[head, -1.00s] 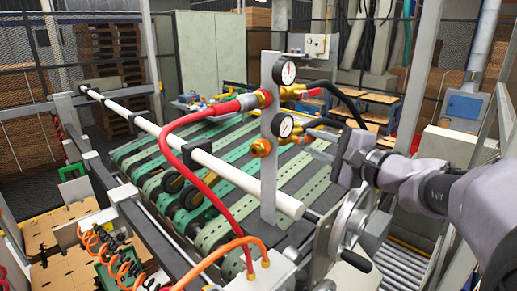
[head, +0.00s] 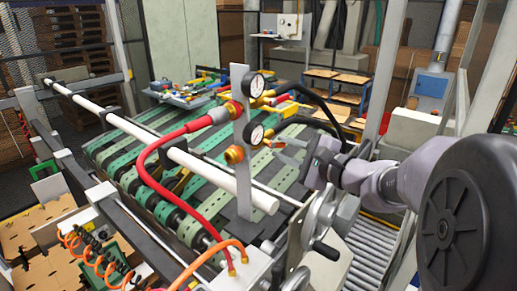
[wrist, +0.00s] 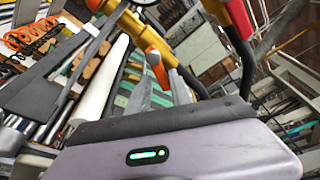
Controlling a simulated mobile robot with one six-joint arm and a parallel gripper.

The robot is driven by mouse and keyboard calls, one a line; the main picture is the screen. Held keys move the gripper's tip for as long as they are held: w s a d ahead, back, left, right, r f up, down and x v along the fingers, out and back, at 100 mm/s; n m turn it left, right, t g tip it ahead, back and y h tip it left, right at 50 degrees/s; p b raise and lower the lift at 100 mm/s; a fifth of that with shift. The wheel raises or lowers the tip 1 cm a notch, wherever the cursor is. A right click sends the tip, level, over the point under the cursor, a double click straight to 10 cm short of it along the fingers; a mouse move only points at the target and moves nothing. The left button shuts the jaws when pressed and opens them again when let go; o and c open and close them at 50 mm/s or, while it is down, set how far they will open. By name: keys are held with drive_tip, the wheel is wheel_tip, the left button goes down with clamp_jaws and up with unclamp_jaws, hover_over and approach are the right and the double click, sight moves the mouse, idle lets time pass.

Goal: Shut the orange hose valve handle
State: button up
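The lower hose valve, with an orange round fitting (head: 235,154), is on the grey upright plate (head: 242,190) below the lower gauge. The handle is hard to make out in the head view.
Two gauges (head: 254,85) are on the plate. The upper valve has a red handle (wrist: 238,18). Black hoses (head: 318,98) run right behind my gripper. A red hose (head: 150,160) and a white bar (head: 215,175) lie to the left. A handwheel (head: 318,222) stands below my arm.

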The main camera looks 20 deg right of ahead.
drive_tip(key=shift+a+m+p, duration=0.1)
drive_tip(key=shift+m+p, duration=0.5)
drive_tip(key=shift+p, duration=0.85)
drive_tip(key=s+d+m+g+y+p, duration=0.2)
drive_tip(key=s+m+g+p, duration=0.1)
drive_tip(key=s+m+p, duration=0.5)
drive_tip(key=shift+s+d+r+m+y+p, duration=0.25)
drive_tip(key=shift+s+m+y+p, duration=0.15)
drive_tip(key=shift+s+m, duration=0.1)
idle(0.3)
